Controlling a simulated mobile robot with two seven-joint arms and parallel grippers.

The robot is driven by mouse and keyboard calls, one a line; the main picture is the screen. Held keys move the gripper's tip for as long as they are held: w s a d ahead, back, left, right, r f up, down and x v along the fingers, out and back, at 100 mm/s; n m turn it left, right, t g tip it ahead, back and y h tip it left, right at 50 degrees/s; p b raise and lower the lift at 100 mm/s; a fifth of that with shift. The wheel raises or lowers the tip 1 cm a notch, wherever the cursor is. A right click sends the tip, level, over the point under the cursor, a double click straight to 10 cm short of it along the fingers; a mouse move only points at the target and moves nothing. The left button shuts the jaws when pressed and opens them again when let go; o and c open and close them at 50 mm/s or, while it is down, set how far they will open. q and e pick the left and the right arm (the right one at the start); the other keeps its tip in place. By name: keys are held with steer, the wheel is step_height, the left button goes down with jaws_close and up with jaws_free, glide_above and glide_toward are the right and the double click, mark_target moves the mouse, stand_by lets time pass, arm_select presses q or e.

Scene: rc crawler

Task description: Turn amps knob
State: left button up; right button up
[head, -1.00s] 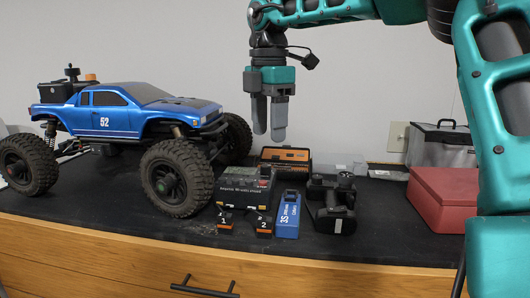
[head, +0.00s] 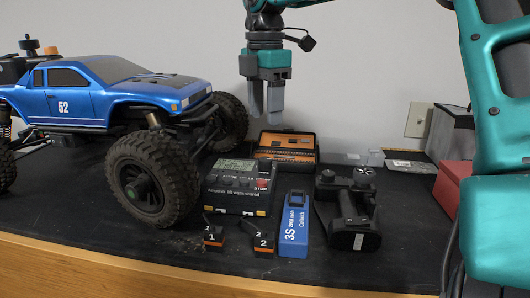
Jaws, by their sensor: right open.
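The black charger box (head: 238,199) sits on the dark mat, with a small grey display and a red STOP mark on its sloped top. Its amps knob is too small to make out. My right gripper (head: 265,108) comes down from the top and hangs in the air above and behind the charger, fingers pointing down. It is open and empty, with a narrow gap between the fingers, and touches nothing. My left gripper is out of view.
A blue toy truck (head: 100,92) stands left of the charger, one big wheel close to it. An open orange-black case (head: 287,145) is behind; a red box (head: 450,185) stands right.

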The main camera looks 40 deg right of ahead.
mark_target(265, 159)
step_height(265, 159, down, 10)
steer(key=shift+r, duration=0.1)
stand_by(0.4)
jaws_close()
stand_by(0.3)
